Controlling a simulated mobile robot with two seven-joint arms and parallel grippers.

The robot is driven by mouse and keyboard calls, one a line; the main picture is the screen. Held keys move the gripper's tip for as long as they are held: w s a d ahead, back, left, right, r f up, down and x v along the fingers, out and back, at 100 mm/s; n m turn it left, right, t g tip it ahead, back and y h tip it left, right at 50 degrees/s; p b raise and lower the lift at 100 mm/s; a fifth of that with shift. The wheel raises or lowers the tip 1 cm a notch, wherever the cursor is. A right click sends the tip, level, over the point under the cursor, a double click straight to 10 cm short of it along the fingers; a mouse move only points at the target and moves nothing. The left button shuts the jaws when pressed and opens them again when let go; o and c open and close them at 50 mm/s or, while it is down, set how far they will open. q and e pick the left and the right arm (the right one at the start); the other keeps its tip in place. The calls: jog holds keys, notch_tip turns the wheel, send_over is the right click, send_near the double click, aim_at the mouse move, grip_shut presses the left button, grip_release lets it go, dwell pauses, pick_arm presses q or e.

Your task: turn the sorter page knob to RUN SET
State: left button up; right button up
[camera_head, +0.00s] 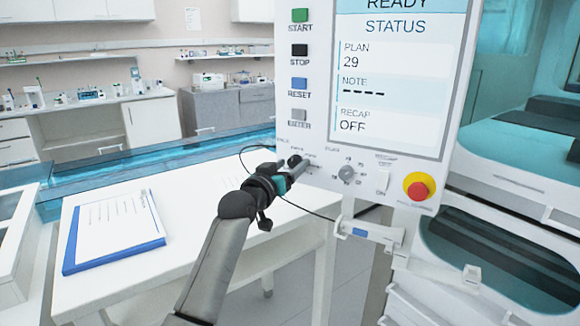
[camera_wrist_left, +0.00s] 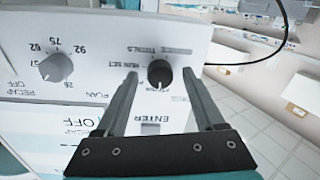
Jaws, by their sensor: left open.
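The page knob (camera_wrist_left: 159,73) is a dark round knob on the white panel, seen upside down in the left wrist view. Its pale pointer mark faces down in that picture, toward a label I cannot fully read. The RUN SET label (camera_wrist_left: 124,77) is to its left and TOTALS is above it. My left gripper (camera_wrist_left: 161,76) is open, with a finger at each side of the knob in the picture; I cannot tell whether they touch it. In the head view my left gripper (camera_head: 297,168) is at the panel's lower left corner, largely hiding the knob.
A grey plan knob (camera_wrist_left: 55,67) sits beside it; it also shows in the head view (camera_head: 347,174). A red stop button (camera_head: 419,187) is further right. The screen (camera_head: 390,75) reads PLAN 29, RECAP OFF. A thin black cable (camera_head: 308,212) passes near my gripper. A clipboard (camera_head: 115,230) lies on the table.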

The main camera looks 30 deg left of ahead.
pick_arm(q)
grip_shut()
dwell(0.4)
jog(key=shift+m, duration=0.3)
jog(key=m+p, duration=0.3)
jog(key=m, duration=0.2)
jog(key=shift+r, duration=0.1)
jog(key=m+p, duration=0.2)
jog(key=m, duration=0.3)
jog(key=shift+t, duration=0.3)
jog(key=m+p, duration=0.1)
jog(key=m, duration=0.3)
jog(key=shift+m+h, duration=0.4)
jog(key=m, duration=0.5)
jog(key=shift+a+p, duration=0.1)
jog(key=shift+p, duration=0.25)
